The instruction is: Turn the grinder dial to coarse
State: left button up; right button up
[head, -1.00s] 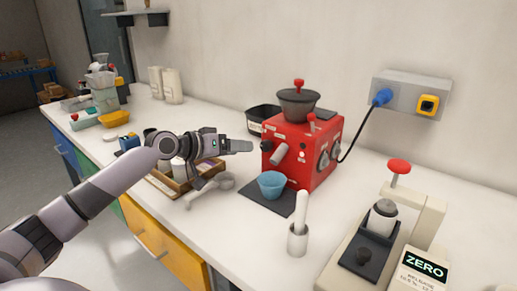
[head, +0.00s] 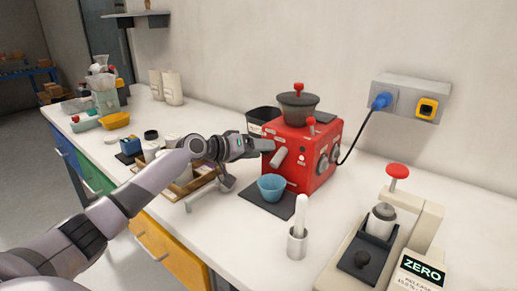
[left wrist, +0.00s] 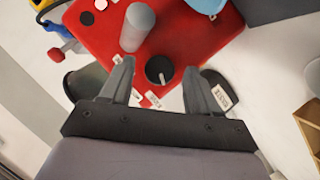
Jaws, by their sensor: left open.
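The red grinder (head: 318,150) stands on the counter with a dark hopper (head: 297,106) on top. In the left wrist view, a round black dial (left wrist: 159,70) with a pale pointer line sits on the red face (left wrist: 85,38), with small white labels near it. My left gripper (head: 270,146) is at the grinder's left side, its tips close to the red body. In the left wrist view its open fingers (left wrist: 158,78) stand on either side of the dial, with gaps between. I cannot tell their depth to it. The gripper hides the dial in the head view. My right gripper is not in view.
A grey spout (left wrist: 137,27) sticks out just beyond the dial. A blue cup (head: 271,187) stands on a dark mat below. A black bin (head: 262,118) is behind the gripper. A wooden tray (head: 205,190) lies under the arm; a scale (head: 360,262) is at right.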

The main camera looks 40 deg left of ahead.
pick_arm(q)
jog(key=c, duration=1)
jog(key=shift+d+m+y+p, duration=0.1)
jog(key=shift+m+y+p, duration=0.4)
jog(key=shift+m+p, duration=0.15)
jog(key=shift+c, duration=0.2)
jog(key=o, duration=1)
jog(key=shift+o, duration=0.2)
